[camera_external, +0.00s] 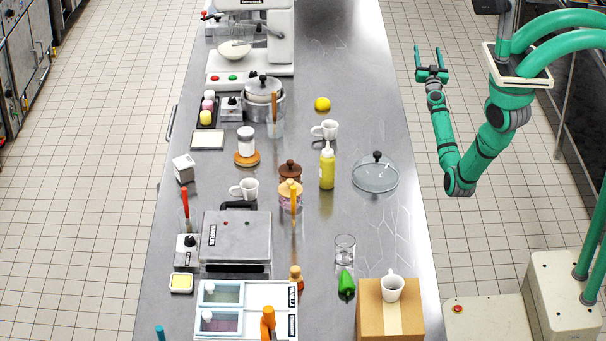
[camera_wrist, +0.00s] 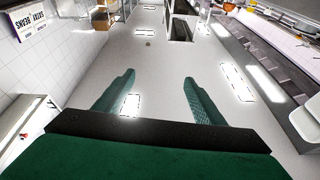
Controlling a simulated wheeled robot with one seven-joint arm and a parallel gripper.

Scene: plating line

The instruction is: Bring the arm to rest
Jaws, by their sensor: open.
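My green arm stands at the right of the steel table in the external view, folded beside the table's right edge. My gripper (camera_external: 431,62) points away toward the far end of the room, over the tiled floor and clear of the table. Its two fingers are apart with nothing between them. In the wrist view, my gripper (camera_wrist: 160,90) also shows both green fingers spread, with only pale floor beyond them.
The steel table (camera_external: 340,60) carries a glass lid (camera_external: 376,173), a yellow bottle (camera_external: 327,166), white cups, a press (camera_external: 236,240) and a cardboard box (camera_external: 390,315) with a mug (camera_external: 392,288) on it. Open floor lies around my gripper.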

